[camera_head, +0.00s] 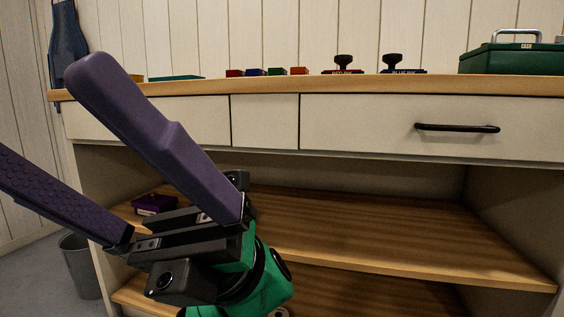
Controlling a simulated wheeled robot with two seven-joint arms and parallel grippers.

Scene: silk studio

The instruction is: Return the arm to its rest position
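My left gripper (48,122) fills the left half of the view, close to the camera. Its black and green wrist is at the bottom centre, and its two long purple fingers point up and left. The fingers are spread wide apart with nothing between them. The upper finger overlaps the desk front in the picture; the tip of the lower one runs out of the left edge. The rest of this arm is hidden below the frame. My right gripper is not in view.
A wooden desk (370,86) with white drawers (360,120) and open shelves (360,235) stands ahead. On top are two stamps (343,64) (392,64), small coloured blocks (275,72) and a green cash box (510,58). A purple box (153,204) is on the shelf. A grey bin (82,268) stands left.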

